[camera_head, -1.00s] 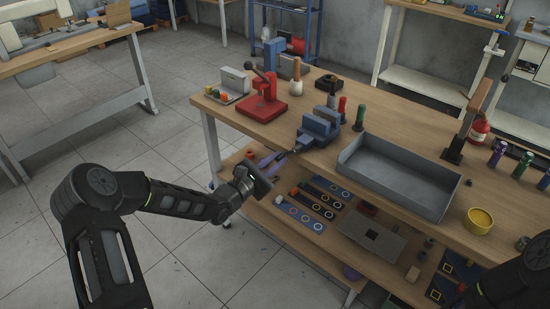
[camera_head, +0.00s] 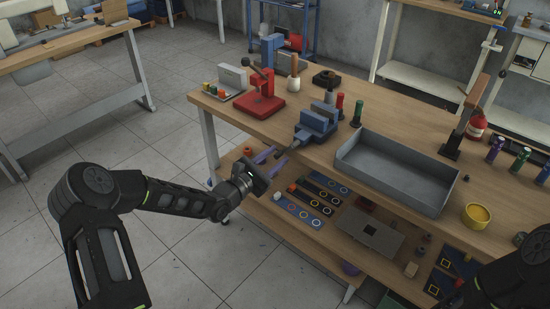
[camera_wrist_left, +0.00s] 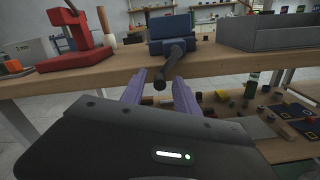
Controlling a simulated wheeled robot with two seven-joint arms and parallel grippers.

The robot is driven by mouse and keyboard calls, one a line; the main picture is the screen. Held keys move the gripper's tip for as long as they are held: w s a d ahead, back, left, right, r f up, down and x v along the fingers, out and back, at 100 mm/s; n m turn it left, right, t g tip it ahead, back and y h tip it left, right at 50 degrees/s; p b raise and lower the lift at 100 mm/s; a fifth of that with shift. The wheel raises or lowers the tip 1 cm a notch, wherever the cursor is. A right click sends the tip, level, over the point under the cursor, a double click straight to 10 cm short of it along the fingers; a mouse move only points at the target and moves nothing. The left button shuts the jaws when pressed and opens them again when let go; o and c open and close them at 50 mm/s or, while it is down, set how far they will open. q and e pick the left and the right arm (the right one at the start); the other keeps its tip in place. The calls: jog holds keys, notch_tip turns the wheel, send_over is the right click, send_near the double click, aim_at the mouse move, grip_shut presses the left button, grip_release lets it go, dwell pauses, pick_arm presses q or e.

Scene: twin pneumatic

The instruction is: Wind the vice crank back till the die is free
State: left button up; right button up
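The blue vice (camera_head: 316,124) stands at the table's front edge; its jaws show grey on top. I cannot make out a die between them. Its dark crank (camera_head: 287,151) juts out past the edge toward my left gripper (camera_head: 269,164). In the left wrist view, the vice (camera_wrist_left: 170,27) is straight ahead and the crank (camera_wrist_left: 173,63) points at me, its round end between the purple fingers of my left gripper (camera_wrist_left: 158,92). The fingers are apart, with gaps to the crank on both sides. My right gripper is not in view; only part of that arm shows at bottom right.
A red press (camera_head: 261,96) stands left of the vice, and a grey tray (camera_head: 398,170) lies to its right. Red and green bottles (camera_head: 357,113) stand close behind the vice. A lower shelf below holds coloured strips (camera_head: 312,202). The floor left of the table is clear.

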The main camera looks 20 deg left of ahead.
pick_arm(q)
jog(key=v, duration=0.8)
jog(key=shift+w, duration=0.1)
dwell(0.5)
jog(key=s+d+f+m+g+y, duration=0.2)
jog(key=s+f+m+g, duration=0.15)
jog(key=f+m, duration=0.45)
jog(key=s+d+f+m+g+y, duration=0.1)
jog(key=s+d+f+m+g, duration=0.15)
jog(key=s+f+m, duration=0.5)
jog(key=s+d+f+m+g+p, duration=0.2)
jog(key=s+d+f+m+g, duration=0.2)
jog(key=s+d, duration=0.3)
jog(key=s+d+f+m+g+p, duration=0.1)
jog(key=s+d+f+m+g, duration=0.2)
jog(key=s, duration=1.2)
jog(key=d+m+g, duration=0.3)
jog(key=d, duration=0.2)
jog(key=shift+s+f+p, duration=0.3)
jog(key=shift+f+p, duration=0.05)
